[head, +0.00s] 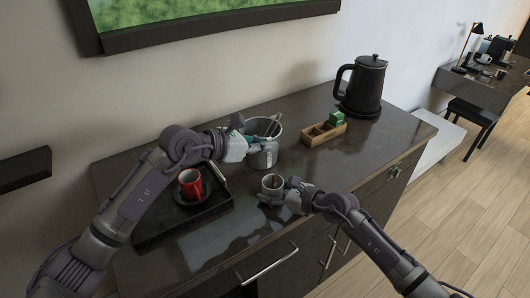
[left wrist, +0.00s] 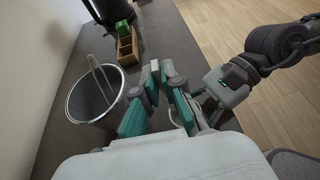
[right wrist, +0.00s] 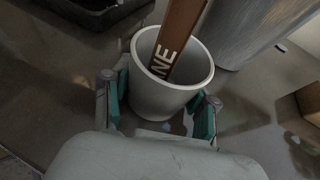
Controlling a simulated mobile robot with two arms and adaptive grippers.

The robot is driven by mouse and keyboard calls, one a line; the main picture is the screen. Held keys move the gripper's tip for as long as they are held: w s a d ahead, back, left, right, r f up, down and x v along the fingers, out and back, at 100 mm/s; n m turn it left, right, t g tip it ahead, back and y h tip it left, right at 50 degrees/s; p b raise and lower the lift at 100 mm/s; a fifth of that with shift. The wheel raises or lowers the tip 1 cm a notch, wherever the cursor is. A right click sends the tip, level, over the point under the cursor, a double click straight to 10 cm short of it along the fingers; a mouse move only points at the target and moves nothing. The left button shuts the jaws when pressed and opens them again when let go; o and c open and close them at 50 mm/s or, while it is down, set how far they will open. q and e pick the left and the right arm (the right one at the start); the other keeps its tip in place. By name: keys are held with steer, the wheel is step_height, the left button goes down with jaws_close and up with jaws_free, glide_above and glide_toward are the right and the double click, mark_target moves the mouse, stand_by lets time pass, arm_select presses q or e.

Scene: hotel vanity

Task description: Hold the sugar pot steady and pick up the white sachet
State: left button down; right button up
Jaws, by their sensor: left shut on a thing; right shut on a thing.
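The sugar pot (head: 272,184) is a small pale cup standing upright on the dark counter. A brown sachet (right wrist: 178,40) with white letters sticks up out of it. My right gripper (right wrist: 160,110) has a finger on either side of the pot and is shut on it; it also shows in the head view (head: 284,194). My left gripper (head: 262,148) is raised in front of the metal bucket, left of and above the pot. In the left wrist view its fingers (left wrist: 160,70) are close together on a thin pale thing, apparently the white sachet, mostly hidden between them.
The metal bucket (left wrist: 75,102) with tongs stands behind my left gripper. A wooden box (head: 314,137) with a green packet (head: 337,117) and a black kettle (head: 363,88) are further right. A black tray (head: 160,225) with a red cup (head: 190,183) lies left. Counter right of the pot is clear.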

steer(key=o, duration=1.3)
